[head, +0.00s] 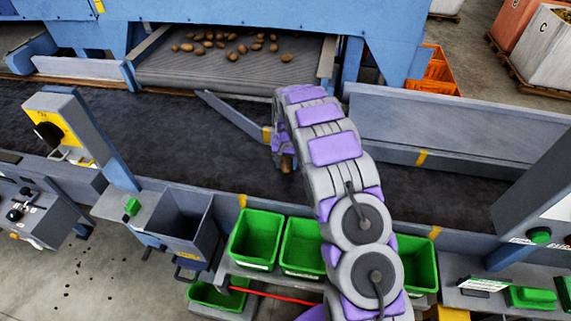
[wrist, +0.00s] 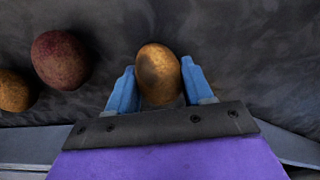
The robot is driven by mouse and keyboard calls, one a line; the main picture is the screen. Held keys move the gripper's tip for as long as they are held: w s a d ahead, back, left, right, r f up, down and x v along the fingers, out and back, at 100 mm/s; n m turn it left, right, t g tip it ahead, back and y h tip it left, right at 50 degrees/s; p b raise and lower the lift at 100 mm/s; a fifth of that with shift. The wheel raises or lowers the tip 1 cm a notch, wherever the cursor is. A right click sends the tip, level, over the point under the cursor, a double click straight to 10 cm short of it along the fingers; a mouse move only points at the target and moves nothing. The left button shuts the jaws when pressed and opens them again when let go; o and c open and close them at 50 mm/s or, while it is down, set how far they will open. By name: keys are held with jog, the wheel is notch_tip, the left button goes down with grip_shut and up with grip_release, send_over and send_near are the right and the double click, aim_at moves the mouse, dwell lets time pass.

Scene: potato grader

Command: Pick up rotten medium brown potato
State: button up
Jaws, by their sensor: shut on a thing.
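A brown potato with a large dark patch (wrist: 158,72) sits between the two blue fingers of my gripper (wrist: 159,88) in the wrist view. The fingers are shut on it, one on each side. In the head view the potato (head: 286,164) shows below my gripper (head: 284,155), over the dark conveyor belt (head: 400,182). I cannot tell whether the potato still touches the belt.
In the wrist view, a reddish-purple potato (wrist: 60,60) and a brown potato (wrist: 12,91) lie to the left. Several potatoes (head: 232,56) lie on the roller feed (head: 190,75) behind. Green bins (head: 256,238) and a grey bin (head: 187,228) stand along the front. A deflector bar (head: 232,115) crosses the belt beside my gripper.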

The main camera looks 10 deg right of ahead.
notch_tip(320, 180, up, 2)
jog(key=shift+a+r+p, duration=0.1)
jog(key=shift+r+p, duration=0.1)
jog(key=shift+p, duration=0.1)
jog(key=shift+s+r, duration=0.15)
jog(key=shift+s, duration=0.15)
jog(key=s+d, duration=0.2)
jog(key=s, duration=0.2)
jog(key=s+d+p, duration=0.1)
jog(key=s+d, duration=0.1)
jog(key=s, duration=0.2)
jog(key=s+d+r+p, duration=0.1)
jog(key=s+d, duration=0.1)
jog(key=s, duration=0.2)
jog(key=shift+d+r, duration=0.1)
jog(key=shift+d, duration=0.05)
jog(key=shift+s+d, duration=0.55)
jog(key=shift+s, duration=0.25)
jog(key=shift+a+r, duration=0.1)
jog(key=shift+r, duration=0.05)
